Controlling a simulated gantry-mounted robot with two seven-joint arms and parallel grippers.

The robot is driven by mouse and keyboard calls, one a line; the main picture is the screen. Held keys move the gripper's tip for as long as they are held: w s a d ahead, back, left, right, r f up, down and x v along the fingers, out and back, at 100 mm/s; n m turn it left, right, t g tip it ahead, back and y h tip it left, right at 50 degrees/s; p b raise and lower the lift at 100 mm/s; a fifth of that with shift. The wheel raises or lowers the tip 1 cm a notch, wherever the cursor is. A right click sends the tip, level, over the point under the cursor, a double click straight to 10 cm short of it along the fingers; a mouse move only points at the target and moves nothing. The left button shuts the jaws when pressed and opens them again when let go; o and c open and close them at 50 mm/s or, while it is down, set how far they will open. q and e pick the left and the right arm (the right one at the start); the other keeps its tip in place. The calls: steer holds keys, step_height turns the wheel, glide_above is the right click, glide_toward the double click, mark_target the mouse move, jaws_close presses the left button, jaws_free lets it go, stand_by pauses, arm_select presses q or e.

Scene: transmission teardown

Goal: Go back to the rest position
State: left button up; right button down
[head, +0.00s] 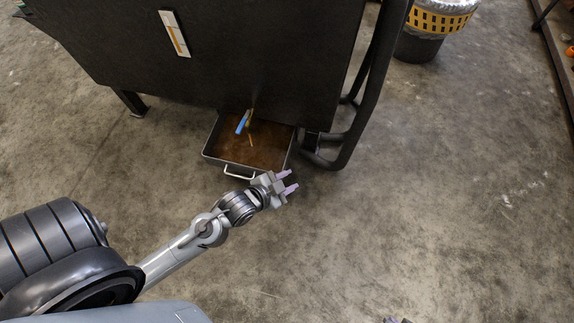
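My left arm reaches in from the lower left. My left gripper (288,182) has two light purple fingers that stand apart with nothing between them, so it is open and empty. In the picture it lies just right of the handle of a metal tray (208,149). A gap of floor shows between the fingers and the black tube frame. Of my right gripper (397,320), only a small tip shows at the bottom edge. Its state cannot be made out.
A large black bench (250,55) fills the upper left, with a black tube frame (365,115) on its right. A yellow-banded bin (432,25) stands behind. The floor at right is clear.

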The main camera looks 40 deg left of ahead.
stand_by(0.4)
arm_select(q)
step_height(320, 180, up, 34)
steer(key=s+n+g+p, duration=0.1)
steer(key=s+g+p, duration=0.1)
steer(key=p, duration=3)
steer(key=s+r+n+g+p, duration=0.3)
steer(key=s+r+g+p, duration=0.35)
steer(key=s, duration=0.25)
step_height(320, 180, up, 36)
steer(key=p, duration=3.6)
steer(key=shift+a+r+t+y, duration=0.25)
steer(key=shift+t+y, duration=0.15)
steer(key=shift+t, duration=0.05)
